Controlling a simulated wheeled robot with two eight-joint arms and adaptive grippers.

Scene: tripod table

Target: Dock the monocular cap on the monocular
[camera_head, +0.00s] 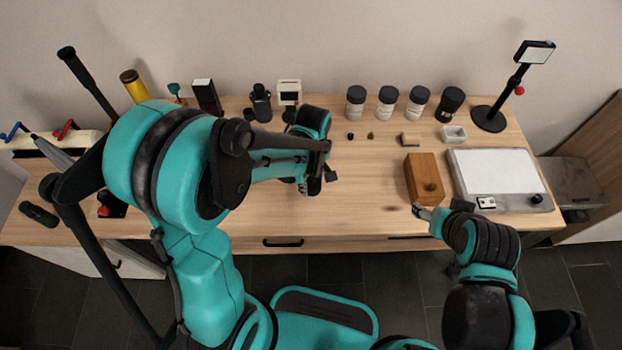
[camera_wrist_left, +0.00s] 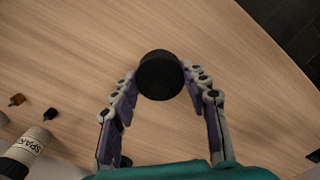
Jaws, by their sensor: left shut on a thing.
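My left gripper (camera_wrist_left: 158,82) is shut on a black round piece (camera_wrist_left: 158,70), seen in the left wrist view. It looks like the monocular cap, but I cannot be sure. In the head view the left gripper (camera_head: 328,176) is over the middle of the table, and my arm hides most of it. A dark cylindrical body (camera_head: 38,214), possibly the monocular, lies at the table's left end. A black upright device (camera_head: 261,103) stands at the back; I cannot tell which is the monocular. My right gripper (camera_head: 421,211) is near the front edge, its jaw state unclear.
The wooden table (camera_head: 370,185) has clear room in its middle. A wooden box (camera_head: 422,174) and a white-topped panel (camera_head: 497,175) are at the right. Several dark-lidded jars (camera_head: 388,103) line the back. A stand (camera_head: 489,118) is at back right. Small pieces (camera_head: 350,136) lie near the jars.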

